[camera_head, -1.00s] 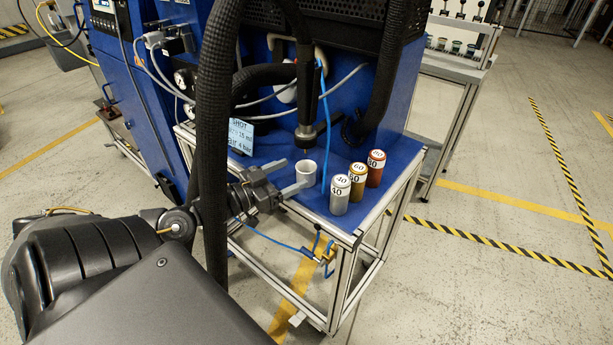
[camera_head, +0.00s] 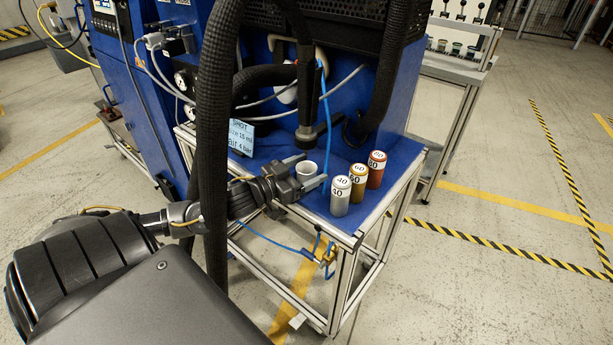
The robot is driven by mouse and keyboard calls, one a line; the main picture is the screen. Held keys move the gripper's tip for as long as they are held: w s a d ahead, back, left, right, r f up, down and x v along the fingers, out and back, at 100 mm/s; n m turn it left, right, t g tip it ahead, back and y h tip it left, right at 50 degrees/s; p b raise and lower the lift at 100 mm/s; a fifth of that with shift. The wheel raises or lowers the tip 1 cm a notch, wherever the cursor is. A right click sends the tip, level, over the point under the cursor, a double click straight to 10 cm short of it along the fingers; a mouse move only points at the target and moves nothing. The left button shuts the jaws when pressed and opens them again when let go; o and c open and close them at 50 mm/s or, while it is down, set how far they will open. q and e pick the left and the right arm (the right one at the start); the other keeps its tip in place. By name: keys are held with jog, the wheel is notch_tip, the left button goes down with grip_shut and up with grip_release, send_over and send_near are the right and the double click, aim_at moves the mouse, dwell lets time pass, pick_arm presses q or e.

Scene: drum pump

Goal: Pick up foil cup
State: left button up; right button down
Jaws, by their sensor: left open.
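The foil cup (camera_head: 307,171) is a small pale, open-topped cup standing upright on the blue bench top, below the hanging nozzle. My left gripper (camera_head: 313,172) comes in from the left and is open. Its two fingers lie on either side of the cup, one behind and one in front. The front finger hides the cup's lower part. I cannot tell whether a finger touches the cup. My right gripper is not in view.
Three numbered cylinders stand right of the cup: a silver one (camera_head: 340,196), a gold one (camera_head: 357,183) and a red-brown one (camera_head: 376,169). A dark nozzle (camera_head: 305,120) hangs above the cup. A sign (camera_head: 241,137) stands behind left. A blue hose (camera_head: 326,120) hangs close by.

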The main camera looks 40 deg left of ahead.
pick_arm(q)
jog(key=c, duration=1.1)
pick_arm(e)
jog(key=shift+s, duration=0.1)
pick_arm(q)
jog(key=shift+r, duration=0.1)
